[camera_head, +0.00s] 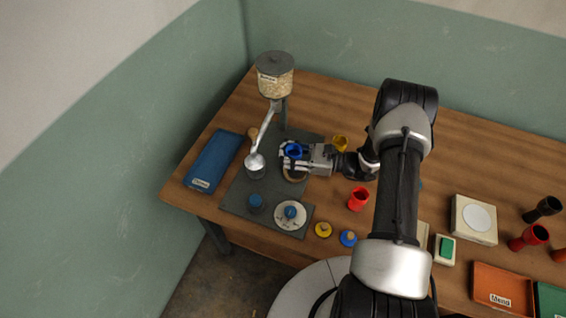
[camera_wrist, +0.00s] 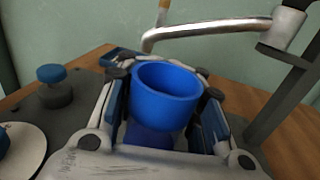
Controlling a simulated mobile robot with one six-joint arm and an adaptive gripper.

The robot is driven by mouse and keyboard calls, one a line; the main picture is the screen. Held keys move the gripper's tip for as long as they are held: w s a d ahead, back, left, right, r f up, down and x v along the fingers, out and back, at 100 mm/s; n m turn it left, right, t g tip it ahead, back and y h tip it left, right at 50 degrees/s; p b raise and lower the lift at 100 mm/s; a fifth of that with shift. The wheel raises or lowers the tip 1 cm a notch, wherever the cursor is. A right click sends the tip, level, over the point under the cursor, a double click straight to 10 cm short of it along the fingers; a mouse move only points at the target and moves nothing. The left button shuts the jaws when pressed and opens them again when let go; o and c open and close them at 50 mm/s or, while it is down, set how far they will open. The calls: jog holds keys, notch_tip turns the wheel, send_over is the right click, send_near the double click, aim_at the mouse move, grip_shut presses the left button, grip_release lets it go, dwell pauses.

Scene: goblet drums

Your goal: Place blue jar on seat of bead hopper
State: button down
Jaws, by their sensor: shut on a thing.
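My gripper (camera_head: 293,152) is shut on the blue jar (camera_head: 294,151). In the wrist view, the jar (camera_wrist: 165,95) stands between the two fingers with its open mouth up. The bead hopper (camera_head: 275,83) is a clear, labelled container of pale beads with a dark lid, on a post at the back of a grey base (camera_head: 237,190). Its silver chute (camera_head: 265,130) slopes down to a spout left of my gripper. A dark round piece (camera_head: 256,172) shows under the spout; I cannot tell whether it is the seat. The chute also crosses the wrist view (camera_wrist: 210,28), beyond the jar.
A blue tray (camera_head: 213,160) lies left of the base. Blue-knobbed pieces (camera_head: 255,202) stand at its front. A tan ring (camera_head: 294,176) shows below my gripper. A yellow jar (camera_head: 340,143) and red jar (camera_head: 358,198) stand to the right. Bare table lies behind them.

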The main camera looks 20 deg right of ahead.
notch_tip(320, 180, down, 4)
jog(key=shift+f+b, duration=0.1)
jog(key=shift+b, duration=0.55)
jog(key=c, duration=1.1)
grip_release()
jog(key=shift+o, duration=0.2)
jog(key=shift+d, duration=0.1)
